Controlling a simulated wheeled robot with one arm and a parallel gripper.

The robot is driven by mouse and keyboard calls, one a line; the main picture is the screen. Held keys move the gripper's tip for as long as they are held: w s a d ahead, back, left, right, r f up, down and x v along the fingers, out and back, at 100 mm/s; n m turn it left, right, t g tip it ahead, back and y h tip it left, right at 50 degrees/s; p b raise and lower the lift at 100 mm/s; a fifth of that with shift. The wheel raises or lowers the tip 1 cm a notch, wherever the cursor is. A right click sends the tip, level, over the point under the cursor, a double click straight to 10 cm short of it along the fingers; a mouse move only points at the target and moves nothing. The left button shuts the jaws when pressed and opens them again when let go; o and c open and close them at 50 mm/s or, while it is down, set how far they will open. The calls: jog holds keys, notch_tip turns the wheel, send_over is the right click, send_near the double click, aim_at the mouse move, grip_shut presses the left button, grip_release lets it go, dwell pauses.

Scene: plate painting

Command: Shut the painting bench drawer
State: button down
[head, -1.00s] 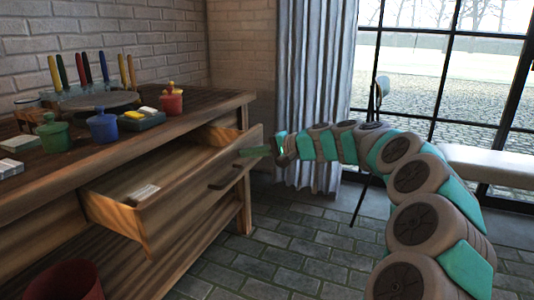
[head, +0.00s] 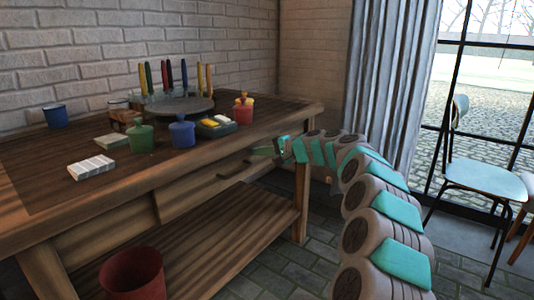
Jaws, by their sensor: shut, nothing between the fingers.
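The wooden painting bench (head: 60,178) stands along the brick wall at left. Its drawer front (head: 205,190) sits below the bench top, at or close to flush; I cannot tell whether a small gap is left. The drawer's inside is hidden. The dark drawer handle (head: 235,169) shows on the front. My gripper (head: 264,151) is shut and empty, at the right end of the drawer front, beyond the handle. I cannot tell whether its tips touch the wood.
On the bench top are a green pot (head: 140,138), a blue pot (head: 182,132), a red pot (head: 243,110) and a white block (head: 91,167). A red bin (head: 132,273) stands below at front. A chair (head: 485,180) stands by the window. The tiled floor between is clear.

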jog(key=shift+w+a+r, duration=0.1)
jog(key=shift+a+r, duration=0.05)
jog(key=shift+a, duration=0.05)
dwell(0.3)
jog(key=shift+d, duration=0.1)
jog(key=f+b+v, duration=0.1)
jog(key=v, duration=1.3)
jog(key=s+a+f+n+g+h+p, duration=0.1)
jog(key=s+a+n+g, duration=0.25)
jog(key=s, duration=0.85)
jog(key=s+a+f+n+g+h+p, duration=0.1)
jog(key=s+a+n+g+h, duration=0.3)
jog(key=s, duration=0.9)
jog(key=s+d+f+g+h, duration=0.1)
jog(key=s+d+f, duration=0.3)
jog(key=s, duration=0.6)
jog(key=s+d+f+g+h+p, duration=0.1)
jog(key=s+d+f+h, duration=0.2)
jog(key=s+d, duration=0.4)
jog(key=s+d+f+g+h+p, duration=0.1)
jog(key=s+d+f, duration=0.4)
jog(key=s, duration=0.9)
jog(key=shift+s+d+f+h, duration=0.4)
jog(key=shift+f+h, duration=0.2)
jog(key=shift+h, duration=0.3)
